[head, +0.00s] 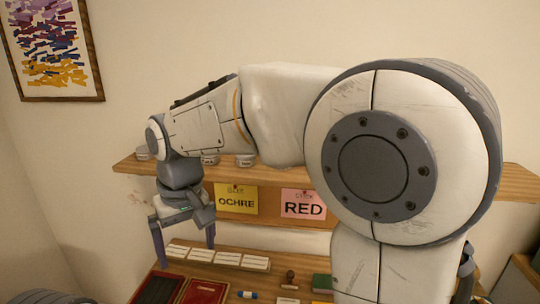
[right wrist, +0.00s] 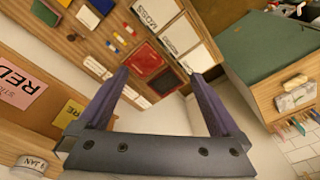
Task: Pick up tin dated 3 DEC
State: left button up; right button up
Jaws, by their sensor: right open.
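Several small pale tins stand on the wooden shelf in the head view, one at the left end (head: 143,155), one behind my arm (head: 210,159) and one further right (head: 246,161). Their dates cannot be read there. In the right wrist view, a tin (right wrist: 32,163) at the lower left shows a label ending in JAN. No label reading 3 DEC is legible. My right gripper (head: 184,244) is open and empty, pointing down in front of the shelf's left part; its fingers also show in the right wrist view (right wrist: 160,77). My left gripper is out of view.
The shelf (head: 515,178) carries a yellow OCHRE card (head: 236,199) and a pink RED card (head: 303,205) below it. On the table are white cards (head: 228,258), a red tray (head: 205,290) and a stamp (head: 290,279). My right arm hides much of the shelf.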

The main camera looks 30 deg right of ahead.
jog(key=w+d+r+m+h+p, duration=0.1)
jog(key=w+d+r+m, duration=0.2)
jog(key=w+d+r, duration=0.35)
jog(key=w+d+r+m+h+p, duration=0.15)
jog(key=w+d+r+m, duration=0.25)
jog(key=w+d, duration=0.5)
jog(key=d+m, duration=0.1)
jog(key=d, duration=0.4)
jog(key=w+d+m, duration=0.1)
jog(key=d, duration=0.4)
jog(key=d+m+p, duration=0.1)
jog(key=d+m, duration=0.1)
jog(key=d, duration=0.3)
jog(key=shift+w+d+r+t, duration=0.2)
jog(key=shift+w+t, duration=0.1)
jog(key=shift+w+d+f, duration=0.1)
jog(key=shift+f, duration=0.4)
jog(key=x, duration=0.1)
jog(key=p+x, duration=0.1)
jog(key=x, duration=0.2)
jog(key=shift+w+a+f, duration=0.1)
jog(key=shift+a+f, duration=0.05)
jog(key=shift+a, duration=0.1)
jog(key=shift+d+f+h, duration=0.1)
jog(key=shift+f+h, duration=0.15)
jog(key=shift+f, duration=0.15)
jog(key=shift+c, duration=0.3)
